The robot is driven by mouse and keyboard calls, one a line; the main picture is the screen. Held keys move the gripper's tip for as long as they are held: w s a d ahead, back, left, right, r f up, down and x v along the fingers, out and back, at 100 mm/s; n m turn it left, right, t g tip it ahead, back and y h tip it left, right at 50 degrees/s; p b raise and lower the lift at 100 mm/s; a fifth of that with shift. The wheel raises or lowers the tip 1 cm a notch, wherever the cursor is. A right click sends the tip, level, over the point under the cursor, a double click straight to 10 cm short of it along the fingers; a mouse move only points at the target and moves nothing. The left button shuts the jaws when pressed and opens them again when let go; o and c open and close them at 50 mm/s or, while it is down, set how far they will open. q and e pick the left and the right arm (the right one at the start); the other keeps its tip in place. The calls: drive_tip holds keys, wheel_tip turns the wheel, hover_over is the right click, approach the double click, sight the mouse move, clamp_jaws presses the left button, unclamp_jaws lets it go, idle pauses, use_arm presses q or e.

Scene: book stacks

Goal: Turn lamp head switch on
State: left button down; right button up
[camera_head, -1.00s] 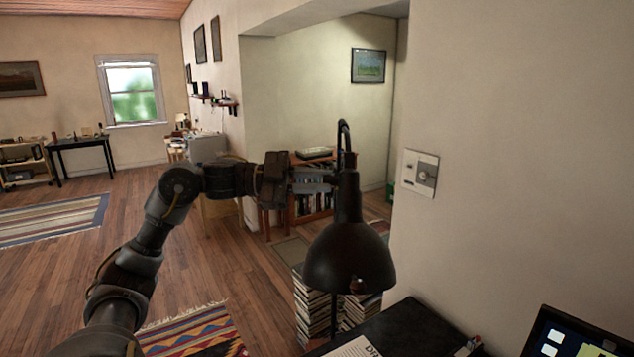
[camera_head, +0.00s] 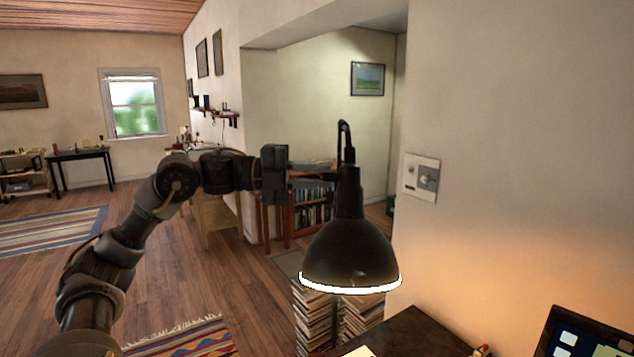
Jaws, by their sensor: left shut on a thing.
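The black desk lamp head (camera_head: 350,245) hangs over the desk at the middle right, opening downward. Its lower rim glows bright white, so the lamp is lit. I cannot make out a separate switch on it. My left gripper (camera_head: 328,175) reaches in from the left at the narrow upper neck of the lamp head. Its fingers are shut on the lamp head there, and the exact contact is hard to see. My right gripper is not in view.
A dark desk (camera_head: 415,330) stands below the lamp, with a laptop or screen (camera_head: 580,335) at the right. A wall plate (camera_head: 420,177) is on the wall to the right. Book stacks (camera_head: 314,315) stand on the floor behind the lamp. Wooden floor lies open to the left.

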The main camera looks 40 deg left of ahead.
use_arm(q)
drive_tip(key=shift+r+m+y+b, duration=0.15)
drive_tip(key=shift+m+y+b, duration=0.25)
drive_tip(key=shift+m, duration=3.6)
drive_tip(key=c, duration=1.3)
unclamp_jaws()
drive_tip(key=shift+c, duration=0.2)
drive_tip(key=b+v, duration=0.8)
drive_tip(key=v, duration=0.3)
drive_tip(key=shift+f+b, duration=0.25)
drive_tip(key=shift+b, duration=0.15)
